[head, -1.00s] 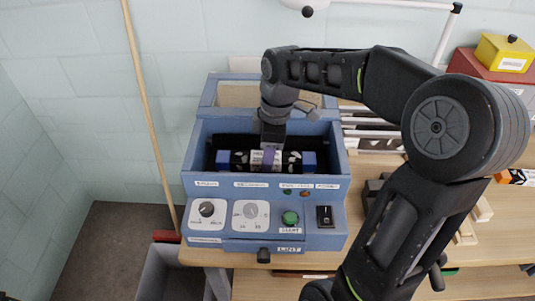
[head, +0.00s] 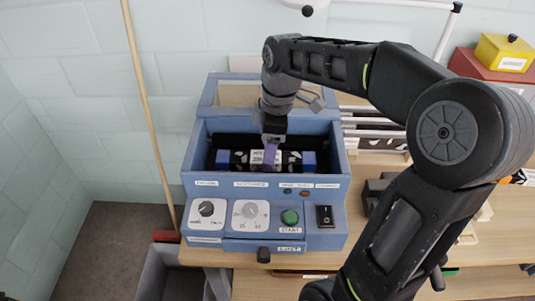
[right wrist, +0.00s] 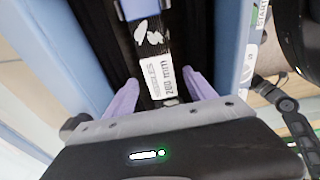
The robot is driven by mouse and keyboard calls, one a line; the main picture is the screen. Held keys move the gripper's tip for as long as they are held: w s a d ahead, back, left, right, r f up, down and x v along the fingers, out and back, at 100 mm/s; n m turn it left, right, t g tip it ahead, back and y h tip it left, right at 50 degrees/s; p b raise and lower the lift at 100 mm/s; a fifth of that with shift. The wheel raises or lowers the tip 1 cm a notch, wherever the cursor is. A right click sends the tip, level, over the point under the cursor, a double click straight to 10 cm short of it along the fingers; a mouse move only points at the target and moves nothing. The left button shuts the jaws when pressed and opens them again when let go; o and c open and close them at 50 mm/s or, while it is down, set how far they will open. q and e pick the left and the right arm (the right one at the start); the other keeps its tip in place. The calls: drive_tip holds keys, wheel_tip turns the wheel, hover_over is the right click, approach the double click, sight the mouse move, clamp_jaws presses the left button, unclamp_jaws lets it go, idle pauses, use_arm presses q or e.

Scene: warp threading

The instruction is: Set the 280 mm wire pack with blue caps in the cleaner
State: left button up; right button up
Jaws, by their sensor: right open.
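The wire pack with blue caps (head: 238,160) lies inside the open trough of the blue cleaner (head: 205,178). It is dark with white marks and a white label, and a blue cap shows at each end. In the right wrist view the pack's label (right wrist: 161,78) reads in part "280". My right gripper (head: 271,152) is over the middle of the pack. In the right wrist view its two purple fingers (right wrist: 160,95) stand apart, one on each side of the pack, with gaps beside it. My left gripper is in neither view.
The cleaner's front panel has two dials, a green start button (head: 290,217) and a black switch (head: 325,216). Its windowed lid (head: 255,94) stands open behind the trough. A wooden pole (head: 147,110) leans at left. Racks and boxes fill the right side, with a grey bin (head: 153,272) below left.

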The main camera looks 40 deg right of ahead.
drive_tip(key=shift+s+d+r, duration=0.1)
drive_tip(key=shift+d+r, duration=0.05)
drive_tip(key=shift+r, duration=1.25)
drive_tip(key=shift+s+d+r, duration=0.1)
drive_tip(key=shift+r, duration=1.25)
